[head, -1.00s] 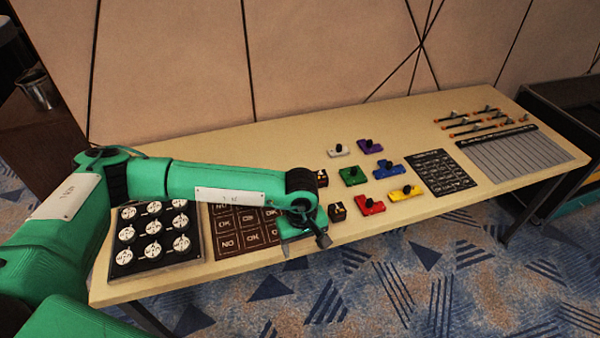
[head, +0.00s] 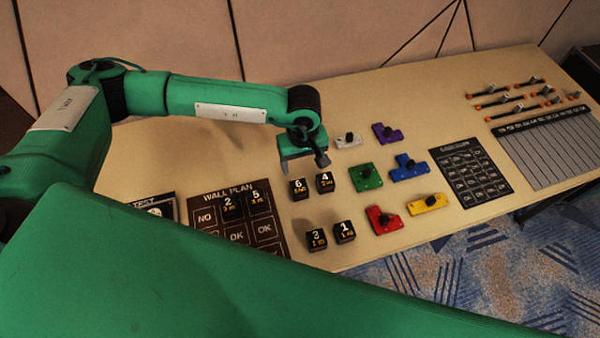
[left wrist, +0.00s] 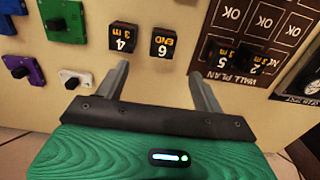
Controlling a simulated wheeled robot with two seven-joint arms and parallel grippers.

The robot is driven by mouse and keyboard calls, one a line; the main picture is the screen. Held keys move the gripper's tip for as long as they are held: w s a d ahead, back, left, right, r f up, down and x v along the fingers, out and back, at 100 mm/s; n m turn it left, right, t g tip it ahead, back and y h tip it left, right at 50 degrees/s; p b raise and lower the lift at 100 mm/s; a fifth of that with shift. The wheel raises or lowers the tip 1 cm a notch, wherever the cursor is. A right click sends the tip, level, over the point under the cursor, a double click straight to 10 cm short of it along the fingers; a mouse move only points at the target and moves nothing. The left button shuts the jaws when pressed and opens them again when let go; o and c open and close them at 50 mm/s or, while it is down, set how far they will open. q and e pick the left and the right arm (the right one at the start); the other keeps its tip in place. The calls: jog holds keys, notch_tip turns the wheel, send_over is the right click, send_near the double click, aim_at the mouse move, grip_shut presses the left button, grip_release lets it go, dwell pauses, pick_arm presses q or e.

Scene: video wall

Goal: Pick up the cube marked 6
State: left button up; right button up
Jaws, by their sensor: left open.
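The black cube marked 6 (head: 299,188) stands on the table, just right of the wall plan mat (head: 237,214). The cube marked 4 (head: 325,181) stands close to its right. My left gripper (head: 304,165) is open and empty above and behind these two cubes. In the left wrist view, cube 6 (left wrist: 162,43) lies ahead of the open fingers (left wrist: 160,88), between their lines. Cube 4 (left wrist: 123,37) is ahead of the left finger there. My right gripper does not show in the head view; a green arm part of mine covers the lower left.
Cubes 3 (head: 316,240) and 1 (head: 344,231) stand nearer the front edge. Cubes 2 (head: 230,206) and 5 (head: 258,201) sit on the mat. Coloured knobbed pieces, such as the green one (head: 368,179), stand to the right.

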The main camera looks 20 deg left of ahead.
pick_arm(q)
notch_tip(320, 180, down, 3)
jog(key=p, duration=0.2)
send_over(299, 186)
jog(key=f, duration=0.4)
jog(key=shift+d, duration=0.4)
jog(key=shift+f, duration=0.55)
jog(key=shift+a+f+p, duration=0.1)
jog(key=shift+f+p, duration=0.15)
jog(key=shift+p, duration=0.15)
jog(key=f, duration=0.1)
jog(key=f+p, duration=0.1)
jog(key=f, duration=0.1)
jog(key=shift+a+f+p, duration=0.15)
jog(key=shift+a+p, duration=0.1)
jog(key=shift+p, duration=0.1)
jog(key=shift+f, duration=0.65)
jog(key=c, duration=1.1)
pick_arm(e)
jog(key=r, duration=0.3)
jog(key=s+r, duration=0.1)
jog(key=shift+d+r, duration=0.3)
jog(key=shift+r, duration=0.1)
